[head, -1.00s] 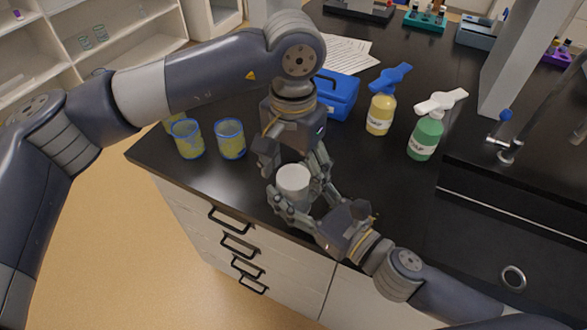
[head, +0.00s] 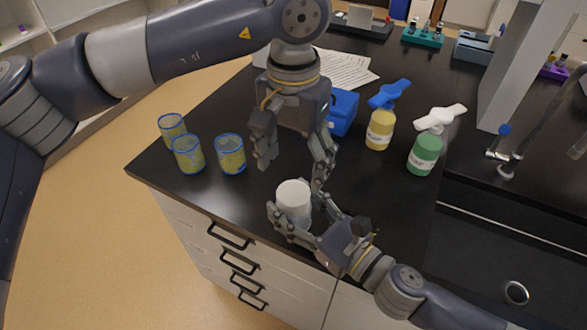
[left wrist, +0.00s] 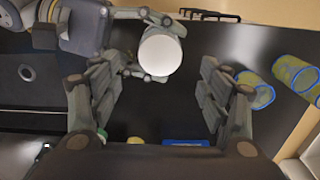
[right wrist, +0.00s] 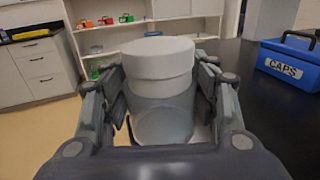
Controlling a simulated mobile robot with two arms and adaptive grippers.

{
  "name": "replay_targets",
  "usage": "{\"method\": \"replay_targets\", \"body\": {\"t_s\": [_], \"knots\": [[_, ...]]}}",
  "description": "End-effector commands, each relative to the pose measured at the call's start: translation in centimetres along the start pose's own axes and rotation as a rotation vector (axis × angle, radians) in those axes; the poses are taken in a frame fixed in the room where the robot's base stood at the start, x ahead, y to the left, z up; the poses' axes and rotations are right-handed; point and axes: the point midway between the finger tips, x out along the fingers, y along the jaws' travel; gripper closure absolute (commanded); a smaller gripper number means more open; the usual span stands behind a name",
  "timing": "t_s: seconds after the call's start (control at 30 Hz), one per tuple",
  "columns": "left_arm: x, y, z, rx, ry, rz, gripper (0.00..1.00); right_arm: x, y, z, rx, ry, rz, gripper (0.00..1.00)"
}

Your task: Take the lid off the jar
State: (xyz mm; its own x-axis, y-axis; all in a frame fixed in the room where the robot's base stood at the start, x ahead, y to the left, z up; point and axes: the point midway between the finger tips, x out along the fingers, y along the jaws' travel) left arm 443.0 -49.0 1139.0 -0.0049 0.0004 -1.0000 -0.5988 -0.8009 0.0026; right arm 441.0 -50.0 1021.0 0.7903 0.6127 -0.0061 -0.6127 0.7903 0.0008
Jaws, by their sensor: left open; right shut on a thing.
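The jar (head: 300,216) has a clear, cloudy body and a white lid (head: 293,192). It stands upright near the counter's front edge. In the right wrist view the lid (right wrist: 157,55) sits on top of the jar body (right wrist: 162,118). My right gripper (head: 296,214) is shut on the jar body from the front, one finger on each side. My left gripper (head: 291,172) is open and empty, pointing down above and behind the lid, apart from it. In the left wrist view the round lid top (left wrist: 160,53) shows between and beyond the open fingers.
Several yellow cups with blue rims (head: 230,154) stand left. A blue box (head: 343,112), labelled CAPS in the right wrist view (right wrist: 290,62), is behind my left gripper. Yellow (head: 380,130) and green (head: 425,153) soap bottles stand right, before the sink (head: 490,255).

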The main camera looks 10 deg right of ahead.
Motion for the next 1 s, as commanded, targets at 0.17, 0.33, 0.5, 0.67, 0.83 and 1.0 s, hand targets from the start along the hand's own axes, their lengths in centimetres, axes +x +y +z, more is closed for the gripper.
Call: {"method": "replay_targets", "body": {"t_s": [0.17, 0.33, 0.5, 0.67, 0.83, 1.0], "knots": [[-1.3, -0.1, 0.0, -0.041, 0.002, 0.000, 0.30, 0.0, 0.0, 0.0, 0.000, 0.000, 0.000, 1.00], [-0.1, -0.1, 0.0, -0.049, -0.001, 0.003, 0.30, 0.0, 0.0, 0.0, 0.000, 0.000, 0.000, 1.00], [2.5, -0.1, 0.1, -0.049, -0.002, 0.003, 0.30, 0.0, 0.0, 0.0, 0.000, 0.000, 0.000, 1.00], [4.8, -0.1, 0.0, -0.049, -0.001, 0.003, 0.30, 0.0, 0.0, 0.0, 0.000, -0.001, 0.000, 1.00], [6.2, -0.1, 0.0, -0.049, 0.001, 0.003, 0.30, 0.0, 0.0, 0.0, 0.000, -0.001, 0.000, 1.00], [6.5, 0.0, 0.0, -0.048, 0.002, 0.003, 0.30, 0.0, 0.0, 0.0, 0.000, -0.001, 0.000, 1.00]]}}
